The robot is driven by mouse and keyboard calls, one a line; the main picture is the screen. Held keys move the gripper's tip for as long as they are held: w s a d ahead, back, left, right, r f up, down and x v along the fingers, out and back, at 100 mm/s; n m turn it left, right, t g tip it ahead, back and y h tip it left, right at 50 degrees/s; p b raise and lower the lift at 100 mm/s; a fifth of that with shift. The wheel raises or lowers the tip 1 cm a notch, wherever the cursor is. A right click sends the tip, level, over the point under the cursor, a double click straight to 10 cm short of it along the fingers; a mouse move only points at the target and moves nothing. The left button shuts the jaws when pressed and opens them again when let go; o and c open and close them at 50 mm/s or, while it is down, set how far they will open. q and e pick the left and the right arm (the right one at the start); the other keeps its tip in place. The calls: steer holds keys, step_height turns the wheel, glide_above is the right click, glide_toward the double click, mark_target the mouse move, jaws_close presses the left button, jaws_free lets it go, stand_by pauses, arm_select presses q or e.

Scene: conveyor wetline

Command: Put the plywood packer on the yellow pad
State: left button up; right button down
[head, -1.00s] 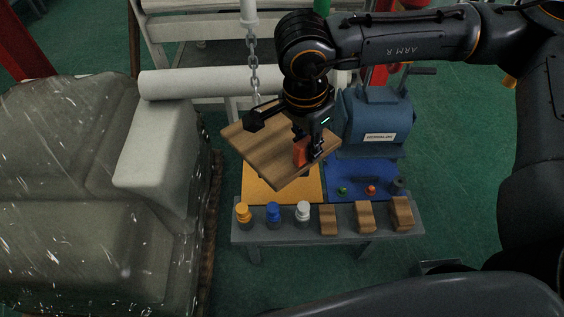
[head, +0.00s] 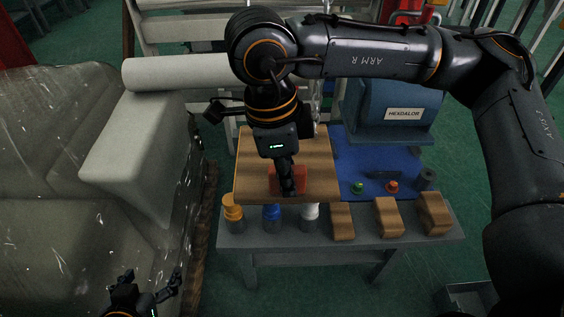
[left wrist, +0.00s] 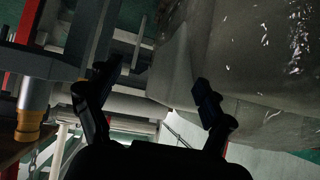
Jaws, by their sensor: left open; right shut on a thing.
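The plywood packer (head: 318,168) is a flat brown wooden board with a red block-like part (head: 274,181) on its top near the front edge. My right gripper (head: 287,180) is over it, shut at the red part. The board looks nearly level and squared to the bench, over the left side of the bench. The yellow pad is hidden beneath it, so I cannot tell whether the board touches it. My left gripper (head: 150,283) is open and empty at the bottom left; its spread fingers show in the left wrist view (left wrist: 155,90).
The grey bench (head: 290,240) carries yellow, blue and white capped bottles and several wooden blocks (head: 388,217) along its front. A blue mat (head: 375,160) with small parts and a blue machine (head: 395,110) lie right. A wrapped pallet load (head: 60,190) stands left.

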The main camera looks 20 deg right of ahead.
steer(key=w+f, duration=0.1)
steer(key=w, duration=0.1)
steer(key=w+d+f+b, duration=0.1)
steer(key=w, duration=0.2)
steer(key=w+d+f, duration=0.1)
steer(key=w, duration=0.2)
steer(key=shift+f, duration=0.4)
steer(key=w+f, duration=0.2)
steer(key=w+d+f+b, duration=0.1)
steer(key=w+f, duration=0.1)
steer(key=shift+f, duration=0.35)
steer(key=shift+w+d+f+b, duration=0.15)
steer(key=shift+w+f+b, duration=0.25)
steer(key=shift+f, duration=0.1)
step_height(320, 180, down, 3)
steer(key=shift+w+f+b, duration=0.1)
steer(key=shift+b, duration=0.45)
arm_select(q)
steer(key=w+d+r+t+h, duration=0.1)
steer(key=w+d+r+t, duration=0.1)
steer(key=r+t, duration=0.3)
steer(key=w+d+r+t+h, duration=0.1)
steer(key=w+r+t+h, duration=0.1)
steer(key=r+t, duration=0.4)
step_height(320, 180, up, 6)
steer(key=shift+w+d+f+h, duration=0.1)
steer(key=shift+w+d+h, duration=0.2)
steer(key=shift+w+d, duration=0.05)
